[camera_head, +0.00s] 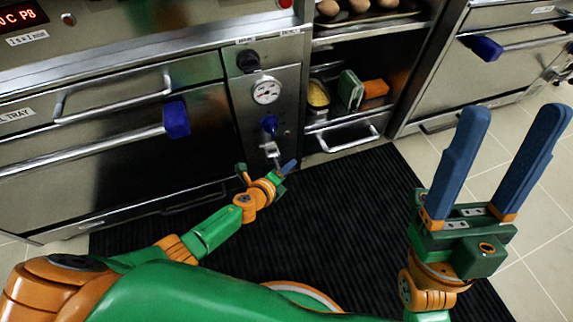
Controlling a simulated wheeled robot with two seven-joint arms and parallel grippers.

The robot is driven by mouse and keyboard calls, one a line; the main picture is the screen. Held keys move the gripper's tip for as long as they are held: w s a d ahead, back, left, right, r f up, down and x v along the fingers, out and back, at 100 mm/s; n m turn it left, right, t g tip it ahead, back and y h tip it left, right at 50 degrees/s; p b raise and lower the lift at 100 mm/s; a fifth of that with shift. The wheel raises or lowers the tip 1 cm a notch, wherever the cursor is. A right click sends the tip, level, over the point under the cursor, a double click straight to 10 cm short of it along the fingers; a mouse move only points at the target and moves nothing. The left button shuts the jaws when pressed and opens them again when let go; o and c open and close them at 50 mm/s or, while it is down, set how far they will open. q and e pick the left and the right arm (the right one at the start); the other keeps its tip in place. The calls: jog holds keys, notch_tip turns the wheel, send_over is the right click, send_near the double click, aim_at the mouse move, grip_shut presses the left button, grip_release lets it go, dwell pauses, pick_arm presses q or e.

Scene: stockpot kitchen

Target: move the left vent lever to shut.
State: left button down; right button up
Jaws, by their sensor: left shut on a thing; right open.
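A round gauge (266,91) and black knob (248,62) sit above. Blue blocks (176,119) and (487,48) sit on bar handles of the left and right units. An open shelf (348,132) holds a container and boxes. A dark ribbed mat (345,215) covers the floor.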

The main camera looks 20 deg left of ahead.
jog(key=w+a+f+m+g+h+p, duration=0.1)
jog(key=w+f+m+g+h+p, duration=0.2)
jog(key=w+h, duration=0.4)
pick_arm(q)
jog(key=shift+w+a+r+n+g+h+p, duration=0.1)
jog(key=shift+w+r+n+g+h+p, duration=0.15)
jog(key=shift+r+n+g+p, duration=0.4)
pick_arm(e)
jog(key=w+d+f+g+h, duration=0.1)
jog(key=w+f+g, duration=0.1)
jog(key=f+g, duration=0.4)
jog(key=w+d+f+m+g+h, duration=0.1)
jog(key=f+g, duration=0.5)
jog(key=f, duration=0.8)
jog(key=shift+w+f+h, duration=0.25)
jog(key=shift+w+h, duration=0.25)
jog(key=shift+h, duration=0.2)
pick_arm(q)
jog(key=shift+r+g, duration=0.1)
jog(key=shift+g, duration=0.15)
jog(key=c, duration=0.5)
grip_release()
